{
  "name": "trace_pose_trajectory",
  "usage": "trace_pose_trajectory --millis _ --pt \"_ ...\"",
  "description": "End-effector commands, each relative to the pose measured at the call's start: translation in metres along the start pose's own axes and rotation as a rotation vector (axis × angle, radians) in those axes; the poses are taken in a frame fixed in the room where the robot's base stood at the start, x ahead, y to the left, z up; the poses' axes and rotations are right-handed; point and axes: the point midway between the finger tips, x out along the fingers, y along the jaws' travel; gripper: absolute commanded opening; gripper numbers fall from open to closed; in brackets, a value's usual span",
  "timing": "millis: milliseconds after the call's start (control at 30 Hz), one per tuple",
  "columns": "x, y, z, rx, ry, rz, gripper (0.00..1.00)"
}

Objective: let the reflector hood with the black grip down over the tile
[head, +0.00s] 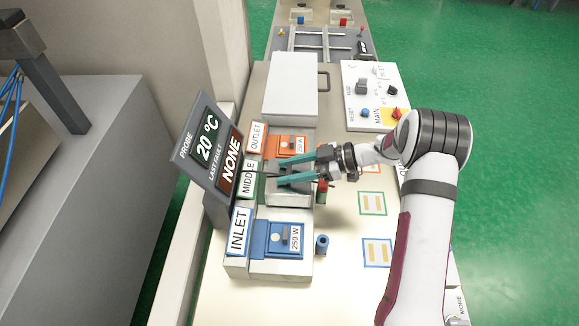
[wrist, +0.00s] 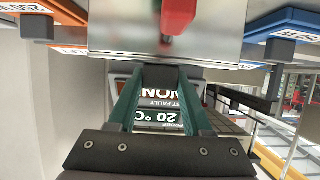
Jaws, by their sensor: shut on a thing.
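The reflector hood (head: 290,197) is a grey metal box at the middle station, between the orange and blue tiles. In the wrist view its brushed metal side (wrist: 125,35) fills the top middle. My gripper (head: 282,172) has teal fingers and reaches in from the right, over the hood. It is shut at the hood's top; the fingers (wrist: 163,78) hide most of the black grip. The tile under the hood is hidden. I cannot tell whether the hood rests on the station or hangs just above it.
An orange tile (head: 289,146) lies on the outlet side and a blue tile (head: 286,240) on the inlet side, both close by. A red post (head: 322,187) and a blue post (head: 321,244) stand in front. A display (head: 208,150) leans close behind. A white box (head: 290,88) stands farther back.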

Motion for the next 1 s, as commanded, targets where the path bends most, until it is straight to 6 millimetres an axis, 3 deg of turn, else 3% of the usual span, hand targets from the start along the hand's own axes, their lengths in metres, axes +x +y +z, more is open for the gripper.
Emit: trace_pose_trajectory --millis 133,167,333,733,867,1000 --pt "0.001 0.0 0.003 0.0 0.0 0.0 0.0" --pt "0.001 0.0 0.003 -0.001 0.0 0.0 0.51" --pt "0.001 0.0 0.003 -0.001 0.0 0.0 0.82" --pt "-0.008 0.0 0.003 -0.001 0.0 0.001 0.85" --pt "-0.035 0.001 0.004 -0.002 0.0 0.005 0.85" --pt "-0.078 0.001 0.004 -0.002 -0.001 0.006 0.85"
